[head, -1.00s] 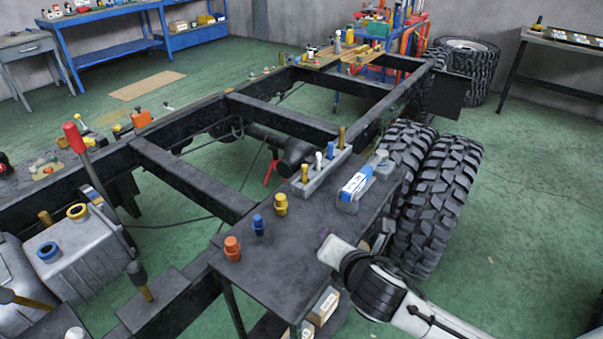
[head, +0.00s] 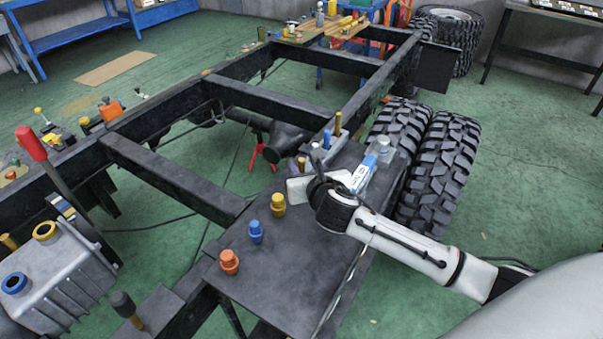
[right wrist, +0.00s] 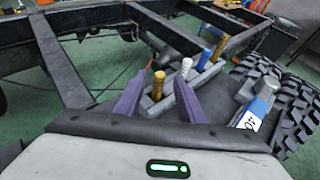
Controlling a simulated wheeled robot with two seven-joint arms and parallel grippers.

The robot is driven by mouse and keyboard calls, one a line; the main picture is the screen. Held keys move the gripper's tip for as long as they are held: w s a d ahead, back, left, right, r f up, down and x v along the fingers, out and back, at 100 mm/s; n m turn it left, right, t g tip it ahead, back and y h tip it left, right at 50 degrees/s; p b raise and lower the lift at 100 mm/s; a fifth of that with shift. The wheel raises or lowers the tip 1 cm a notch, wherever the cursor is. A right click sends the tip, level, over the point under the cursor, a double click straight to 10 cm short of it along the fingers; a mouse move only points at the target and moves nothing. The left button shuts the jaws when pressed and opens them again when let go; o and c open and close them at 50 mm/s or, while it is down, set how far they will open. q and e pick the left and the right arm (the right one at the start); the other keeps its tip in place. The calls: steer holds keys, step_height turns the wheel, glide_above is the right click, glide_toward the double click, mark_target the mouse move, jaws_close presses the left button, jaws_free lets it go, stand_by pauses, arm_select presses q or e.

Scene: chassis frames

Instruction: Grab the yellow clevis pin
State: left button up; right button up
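A slotted grey rack on the dark side table holds a row of pins, seen in the right wrist view (right wrist: 157,106). The yellow pin (right wrist: 158,84) stands upright at its near end and also shows in the head view (head: 302,163). Behind it stand a white pin (right wrist: 186,68), a blue pin (right wrist: 203,60) and a brass-coloured pin (right wrist: 218,50). My right gripper (right wrist: 161,79) is open, its two purple fingers on either side of the yellow pin's line of sight. I cannot tell whether they touch it. In the head view its fingers are hidden. My left gripper is not in view.
A blue-and-white labelled device (head: 363,173) lies right of the rack. Yellow (head: 278,204), blue (head: 255,231) and orange (head: 229,262) plugs stand along the table (head: 290,265). Large tyres (head: 440,160) stand close on the right. The black chassis frame (head: 175,182) runs on the left.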

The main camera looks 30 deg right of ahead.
mark_target(302, 164)
steer(key=shift+x, duration=1.5)
jaws_close()
steer(key=shift+r, duration=0.1)
